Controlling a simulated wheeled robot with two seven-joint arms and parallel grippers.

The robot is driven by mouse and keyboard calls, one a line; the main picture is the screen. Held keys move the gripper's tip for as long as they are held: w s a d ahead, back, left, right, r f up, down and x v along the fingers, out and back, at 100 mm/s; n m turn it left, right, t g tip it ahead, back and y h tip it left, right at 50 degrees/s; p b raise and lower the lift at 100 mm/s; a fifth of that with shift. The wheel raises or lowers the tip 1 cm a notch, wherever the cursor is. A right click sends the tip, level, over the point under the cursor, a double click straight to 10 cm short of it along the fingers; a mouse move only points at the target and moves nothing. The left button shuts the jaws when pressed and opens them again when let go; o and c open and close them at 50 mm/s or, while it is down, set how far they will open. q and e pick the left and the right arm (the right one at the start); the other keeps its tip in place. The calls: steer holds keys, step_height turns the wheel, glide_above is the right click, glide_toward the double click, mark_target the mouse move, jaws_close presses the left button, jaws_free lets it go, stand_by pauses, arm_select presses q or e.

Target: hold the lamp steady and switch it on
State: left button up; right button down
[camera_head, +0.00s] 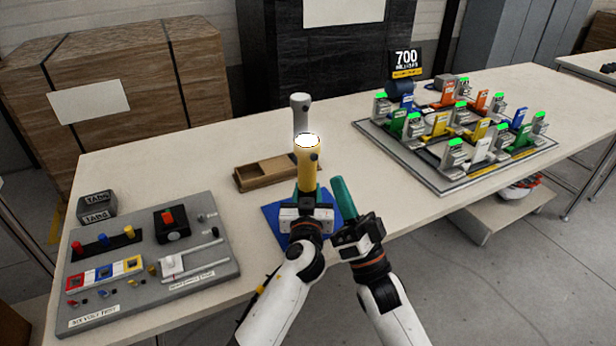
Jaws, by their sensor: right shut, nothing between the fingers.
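A yellow lamp (306,175) stands upright in the middle, its round top bright white. A small dark spot, perhaps a button, shows on its right side near the top. My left gripper (307,192) has teal fingers around the lower part of the lamp and appears shut on it; its wrist hides the lamp's base. My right gripper (338,182) is shut and empty, just right of the lamp and apart from it, its teal fingers pointing up and left. A grey lamp-like cylinder (300,105) stands behind the yellow lamp.
A blue mat (276,222) lies beneath the grippers on the pale table (190,165). A wooden tray (250,182) is just behind. A grey switch board (95,312) lies at left, two dark blocks (97,207) behind it. A grey rack (440,182) with several coloured holders fills the right.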

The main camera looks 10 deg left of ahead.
arm_select(q)
steer(key=o, duration=1.2)
steer(key=s, duration=0.4)
steer(key=s+d, duration=0.1)
steer(key=s, duration=0.3)
steer(key=s+d, duration=0.1)
steer(key=s, duration=0.3)
steer(key=shift+d, duration=0.15)
steer(key=shift+s+d+b, duration=0.25)
steer(key=shift+s+b, duration=0.2)
steer(key=shift+s, duration=0.7)
steer(key=shift+s+d+b, duration=0.25)
steer(key=shift+s+b, duration=0.25)
steer(key=shift+s, duration=0.6)
steer(key=shift+s+d+b, duration=0.25)
steer(key=shift+s+b, duration=0.2)
steer(key=shift+s, duration=0.7)
